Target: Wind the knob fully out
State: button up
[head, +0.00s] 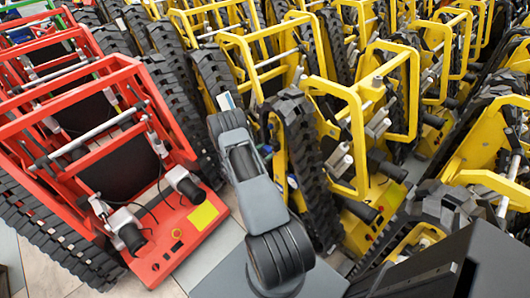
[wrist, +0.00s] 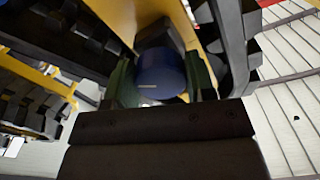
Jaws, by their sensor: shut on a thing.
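The knob (wrist: 161,74) is a dark blue round piece with a short pale line on its face, near the middle of the wrist view. My gripper (wrist: 160,88) is shut on it, with one dark green finger on its left side and one on its right. The pale line lies about level in the picture. In the head view my grey arm reaches up the middle, between the red carrier and the yellow ones. The knob cannot be made out there, and the grip is mostly hidden. How far the knob is wound cannot be told.
A red tracked carrier (head: 187,234) stands at the left. Yellow tracked carriers (head: 345,95) are packed closely at the centre and right, with black tracks (head: 300,150) close beside my arm. Pale floor tiles (wrist: 290,98) show at the right of the wrist view.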

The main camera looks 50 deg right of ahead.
dwell(0.3)
jog(key=o, duration=0.9)
jog(key=shift+o, duration=0.2)
jog(key=w+a+b, duration=0.1)
jog(key=a, duration=1.3)
jog(key=shift+d, duration=0.1)
